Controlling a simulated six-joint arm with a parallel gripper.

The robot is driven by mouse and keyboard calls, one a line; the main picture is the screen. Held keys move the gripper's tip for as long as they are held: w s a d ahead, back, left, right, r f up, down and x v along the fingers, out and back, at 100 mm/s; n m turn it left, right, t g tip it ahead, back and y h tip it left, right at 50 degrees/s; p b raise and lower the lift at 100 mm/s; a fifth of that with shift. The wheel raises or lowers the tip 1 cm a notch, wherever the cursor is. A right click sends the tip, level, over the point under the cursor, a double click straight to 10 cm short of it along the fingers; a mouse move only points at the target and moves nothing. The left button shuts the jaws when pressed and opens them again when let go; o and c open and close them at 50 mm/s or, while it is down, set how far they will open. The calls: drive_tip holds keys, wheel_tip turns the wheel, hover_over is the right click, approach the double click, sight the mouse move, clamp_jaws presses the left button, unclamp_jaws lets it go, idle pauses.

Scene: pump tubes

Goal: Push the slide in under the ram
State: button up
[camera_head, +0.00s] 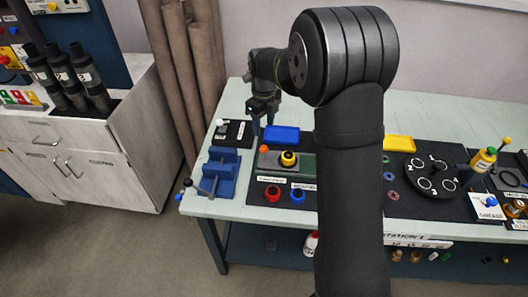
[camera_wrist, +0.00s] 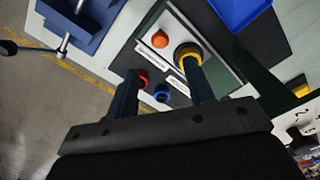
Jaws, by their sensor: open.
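A low grey-green fixture (camera_head: 270,163) sits on the dark mat at the left part of the bench. A light plate on it carries an orange knob (camera_head: 264,149) and a black-centred yellow ring (camera_head: 288,158). The orange knob (camera_wrist: 160,40) and yellow ring (camera_wrist: 186,50) also show in the wrist view. I cannot tell for sure which part is the slide or the ram. My gripper (camera_head: 262,124) is open and empty, above and behind the fixture in the head view. In the wrist view my gripper (camera_wrist: 160,72) has one finger partly covering the ring.
A blue vise (camera_head: 217,172) stands left of the fixture. A red button (camera_head: 272,193) and a blue button (camera_head: 297,195) are in front of it. A blue tray (camera_head: 282,136) lies behind, a yellow tray (camera_head: 399,143) to the right. My arm hides the bench middle.

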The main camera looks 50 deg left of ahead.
sight(264, 146)
wheel_tip(264, 146, down, 13)
drive_tip(key=shift+f, duration=0.2)
drive_tip(key=shift+c, duration=0.3)
